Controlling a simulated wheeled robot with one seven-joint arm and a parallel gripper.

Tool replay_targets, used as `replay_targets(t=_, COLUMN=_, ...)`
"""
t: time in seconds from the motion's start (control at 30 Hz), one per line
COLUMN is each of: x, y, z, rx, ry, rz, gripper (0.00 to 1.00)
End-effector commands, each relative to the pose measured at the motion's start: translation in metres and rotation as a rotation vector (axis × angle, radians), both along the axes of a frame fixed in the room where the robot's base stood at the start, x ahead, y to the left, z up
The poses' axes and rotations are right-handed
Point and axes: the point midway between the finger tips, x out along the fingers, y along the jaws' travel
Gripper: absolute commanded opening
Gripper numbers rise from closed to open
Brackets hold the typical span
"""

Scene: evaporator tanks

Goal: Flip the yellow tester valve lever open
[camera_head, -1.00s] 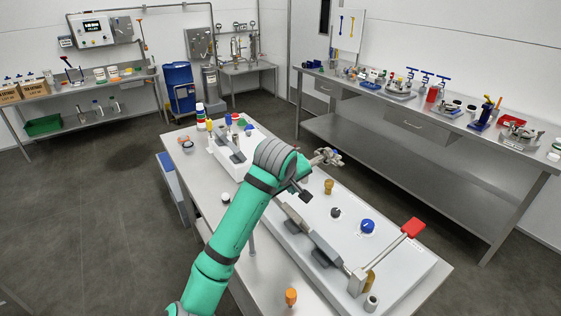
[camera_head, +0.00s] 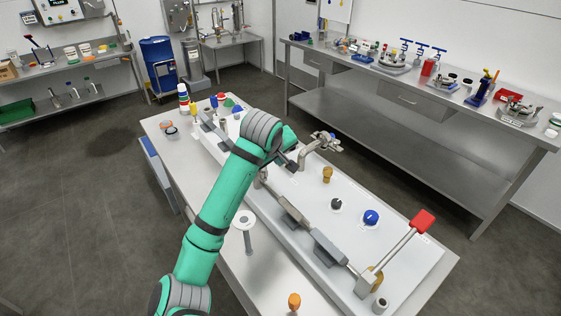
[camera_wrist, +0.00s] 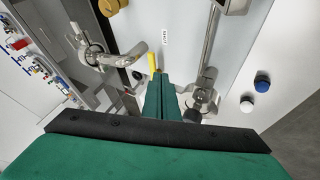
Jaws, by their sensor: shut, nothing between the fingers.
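The yellow tester valve lever (camera_wrist: 153,65) shows in the wrist view as a short yellow piece beside a small printed label. It lies just beyond the fingertips of my gripper (camera_wrist: 161,78). The green fingers are together with nothing visible between them. They overlap the lever's lower part in the picture; I cannot tell whether they touch it. In the head view my arm hides that part of the panel, so I cannot make out the lever or fingertips there.
A bent metal pipe (camera_wrist: 125,57) is left of the fingers; a metal rod and fitting (camera_wrist: 203,96) are close on the right. In the head view, a red-handled lever (camera_head: 422,221), a blue knob (camera_head: 371,217) and a brass knob (camera_head: 327,174) stand on the bench panel.

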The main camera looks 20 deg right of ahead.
Motion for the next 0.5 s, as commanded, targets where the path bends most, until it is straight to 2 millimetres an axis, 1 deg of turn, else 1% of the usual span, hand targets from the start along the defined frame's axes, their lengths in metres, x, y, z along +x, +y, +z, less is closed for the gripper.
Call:
replay_targets(t=0.3, x=0.028, y=-0.015, z=-0.043, rx=0.002, ry=0.001, rz=0.002, gripper=0.00)
replay_targets(t=0.5, x=0.040, y=-0.022, z=-0.062, rx=0.001, ry=0.000, rz=0.002, gripper=0.00)
